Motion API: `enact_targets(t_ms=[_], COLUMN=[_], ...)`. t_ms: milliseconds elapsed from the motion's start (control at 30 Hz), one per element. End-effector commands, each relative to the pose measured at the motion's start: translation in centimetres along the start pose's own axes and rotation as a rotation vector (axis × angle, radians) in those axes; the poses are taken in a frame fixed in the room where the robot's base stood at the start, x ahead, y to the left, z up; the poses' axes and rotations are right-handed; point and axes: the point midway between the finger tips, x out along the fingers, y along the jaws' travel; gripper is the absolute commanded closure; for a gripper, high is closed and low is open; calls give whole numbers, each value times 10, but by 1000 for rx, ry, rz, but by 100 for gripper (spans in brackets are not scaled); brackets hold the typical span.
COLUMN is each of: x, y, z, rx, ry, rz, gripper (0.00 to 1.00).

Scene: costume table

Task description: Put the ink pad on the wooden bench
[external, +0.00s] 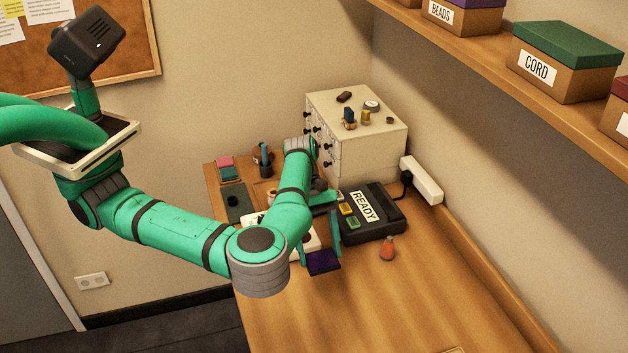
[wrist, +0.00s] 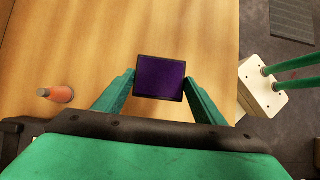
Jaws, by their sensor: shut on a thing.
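The ink pad is a flat black-cased square with a purple face, at the lower middle of the external view (external: 323,262) and in the middle of the wrist view (wrist: 160,76). My gripper (wrist: 159,82) is shut on it, with one green finger against each side. The wooden bench (external: 400,300) runs across the external view, and its bare top shows below the pad in the wrist view (wrist: 60,40). I cannot tell whether the pad touches the bench top. My arm hides part of the bench's left side.
A black device marked READY (external: 385,221) stands just behind the pad. An orange-red bottle (external: 387,249) stands to its right. A small drawer cabinet (external: 365,155) is at the back. The bench front is mostly clear. A shelf with boxes (external: 563,65) hangs upper right.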

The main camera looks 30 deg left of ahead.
Motion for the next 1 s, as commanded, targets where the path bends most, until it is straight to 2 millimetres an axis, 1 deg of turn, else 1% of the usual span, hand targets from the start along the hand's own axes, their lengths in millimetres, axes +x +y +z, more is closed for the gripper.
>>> enact_targets(t_ms=[33,167,300,400,500,733,900,1000], x=[5,17,39,51,59,69,88,95], y=[11,38,57,68,76,84,84,84], z=[-2,-6,-16,-22,-26,-31,-44,-47], rx=[1,1,-1,-2,-1,-1,-3,-2], ry=[2,1,-2,-3,-1,-1,-1,-1], rz=[-2,-2,-1,0,1,1,0,1], gripper=[69,69,69,69,69,69,69,69])
